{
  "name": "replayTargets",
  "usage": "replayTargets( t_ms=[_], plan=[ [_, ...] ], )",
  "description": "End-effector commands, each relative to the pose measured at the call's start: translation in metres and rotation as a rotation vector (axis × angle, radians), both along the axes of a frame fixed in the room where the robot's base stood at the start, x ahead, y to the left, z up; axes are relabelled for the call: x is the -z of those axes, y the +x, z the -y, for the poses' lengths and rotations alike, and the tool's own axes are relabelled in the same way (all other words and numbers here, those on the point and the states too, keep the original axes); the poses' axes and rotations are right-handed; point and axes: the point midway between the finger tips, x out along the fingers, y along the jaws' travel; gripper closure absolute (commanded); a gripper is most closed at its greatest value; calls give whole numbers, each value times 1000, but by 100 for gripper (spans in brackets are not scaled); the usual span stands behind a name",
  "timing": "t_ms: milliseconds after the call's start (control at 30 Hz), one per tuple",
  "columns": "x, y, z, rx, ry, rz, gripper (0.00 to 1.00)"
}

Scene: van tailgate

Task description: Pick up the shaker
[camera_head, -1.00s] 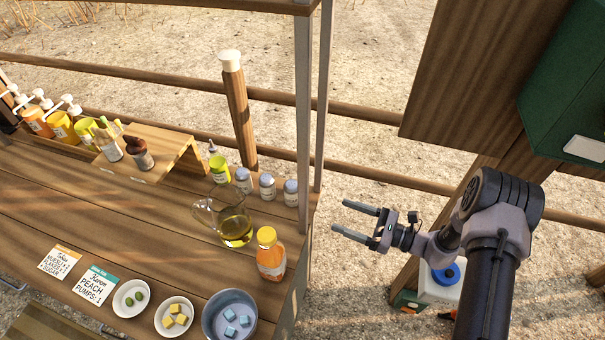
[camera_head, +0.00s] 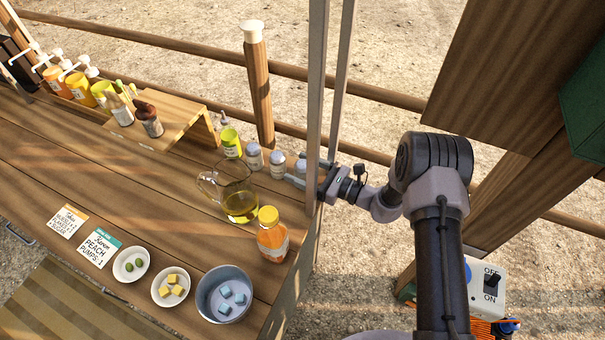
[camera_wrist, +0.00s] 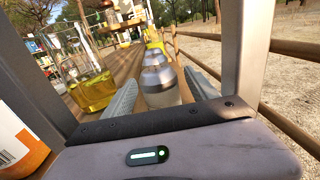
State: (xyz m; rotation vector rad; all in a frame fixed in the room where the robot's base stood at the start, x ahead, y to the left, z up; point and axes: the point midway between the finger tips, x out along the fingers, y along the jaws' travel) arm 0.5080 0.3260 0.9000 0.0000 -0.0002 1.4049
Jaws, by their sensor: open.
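Several small glass shakers with grey lids stand in a row near the counter's back right corner. The left one (camera_head: 254,157) and the middle one (camera_head: 277,163) are clear of my gripper (camera_head: 303,174). The right-hand shaker (camera_head: 300,167) is at my fingers, partly hidden by a finger and the post. In the wrist view, the nearest shaker (camera_wrist: 160,88) stands upright between my two spread fingers (camera_wrist: 163,92), with another shaker right behind it. My gripper is open; I cannot tell whether either finger touches the glass.
A glass jug of yellow liquid (camera_head: 238,196) and an orange bottle (camera_head: 272,236) stand close in front. A grey upright post (camera_head: 316,110) rises beside my wrist. Bowls (camera_head: 224,294) line the front.

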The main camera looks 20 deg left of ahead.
Motion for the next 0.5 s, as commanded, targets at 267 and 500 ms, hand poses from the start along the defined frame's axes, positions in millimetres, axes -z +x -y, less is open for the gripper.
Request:
replayTargets(
  t_ms=[267,500],
  plan=[
    [0,0,1,0,0,0,62],
    [0,0,1,0,0,0,100]
  ],
)
